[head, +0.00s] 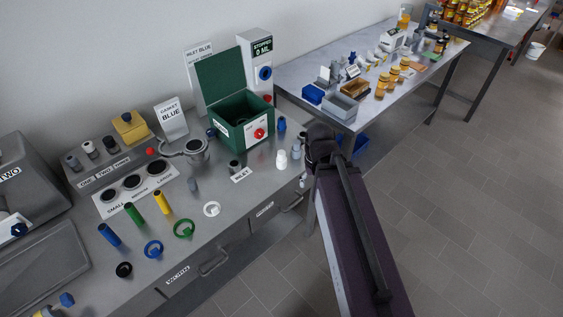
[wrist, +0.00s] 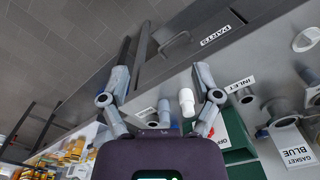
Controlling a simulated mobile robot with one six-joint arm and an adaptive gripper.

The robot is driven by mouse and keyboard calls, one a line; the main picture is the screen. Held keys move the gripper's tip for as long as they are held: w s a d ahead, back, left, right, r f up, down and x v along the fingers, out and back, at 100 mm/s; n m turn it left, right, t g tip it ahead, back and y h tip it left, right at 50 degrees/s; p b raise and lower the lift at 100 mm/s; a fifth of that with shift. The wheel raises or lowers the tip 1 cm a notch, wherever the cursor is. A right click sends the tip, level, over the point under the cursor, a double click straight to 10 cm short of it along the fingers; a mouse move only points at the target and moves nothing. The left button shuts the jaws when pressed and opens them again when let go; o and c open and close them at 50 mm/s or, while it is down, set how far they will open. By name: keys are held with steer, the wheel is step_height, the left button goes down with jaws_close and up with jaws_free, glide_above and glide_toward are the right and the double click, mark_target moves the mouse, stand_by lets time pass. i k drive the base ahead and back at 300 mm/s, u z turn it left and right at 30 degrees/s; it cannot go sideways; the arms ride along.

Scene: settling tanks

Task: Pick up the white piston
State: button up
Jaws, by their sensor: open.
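The white piston (head: 281,160) stands on the grey bench near its right end, to the right of the INLET label. In the wrist view the white piston (wrist: 187,101) shows as a short, pale, rounded cylinder between my two fingers, closer to the right one. My gripper (wrist: 163,75) is open, with its fingers spread wide and nothing held. In the head view my gripper (head: 299,168) is just right of the piston, its grey fingertips partly hidden by my dark wrist. I cannot tell whether a finger touches the piston.
A green open box (head: 232,133) with a red knob stands behind the piston. A small blue piece (head: 281,125) stands beside it. Coloured cylinders and rings, including a white ring (head: 211,209), lie to the left. A drawer handle (wrist: 175,46) juts from the bench front.

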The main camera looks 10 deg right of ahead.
mark_target(282, 158)
steer(key=k, duration=0.65)
steer(key=u, duration=0.6)
steer(key=i, duration=1.45)
steer(key=z, duration=0.4)
